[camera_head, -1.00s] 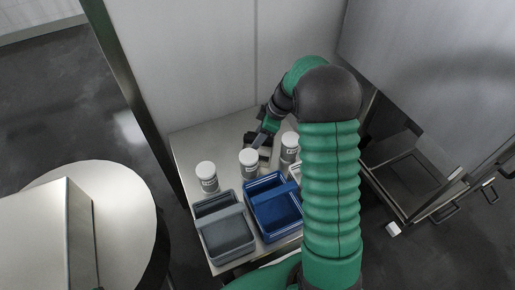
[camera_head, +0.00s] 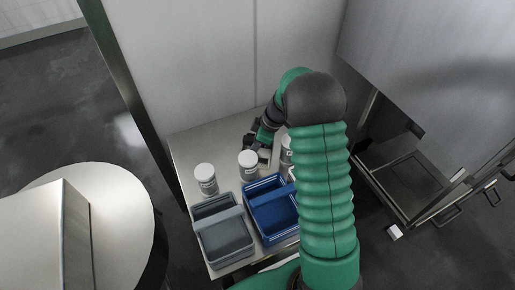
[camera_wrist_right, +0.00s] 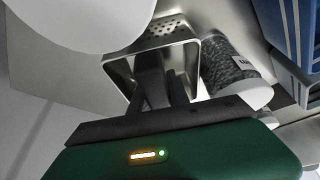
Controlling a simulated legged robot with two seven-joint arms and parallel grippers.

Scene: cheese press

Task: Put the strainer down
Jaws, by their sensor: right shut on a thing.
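The strainer (camera_wrist_right: 178,27) is a small square metal box with a perforated wall, in the upper middle of the right wrist view. My right gripper (camera_wrist_right: 165,78) is shut on it, with its dark fingers at the near wall. In the head view my right gripper (camera_head: 259,143) is low over the back of the small table (camera_head: 205,143), behind the jars. The strainer cannot be made out there, and I cannot tell whether it touches the table. My left gripper is not in view.
White-lidded jars (camera_head: 205,179) (camera_head: 248,164) stand in front of my right gripper; another is partly behind my arm. A grey bin (camera_head: 226,243) and a blue bin (camera_head: 272,213) sit at the table's front. A round table (camera_head: 135,205) stands left. The table's back-left corner is clear.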

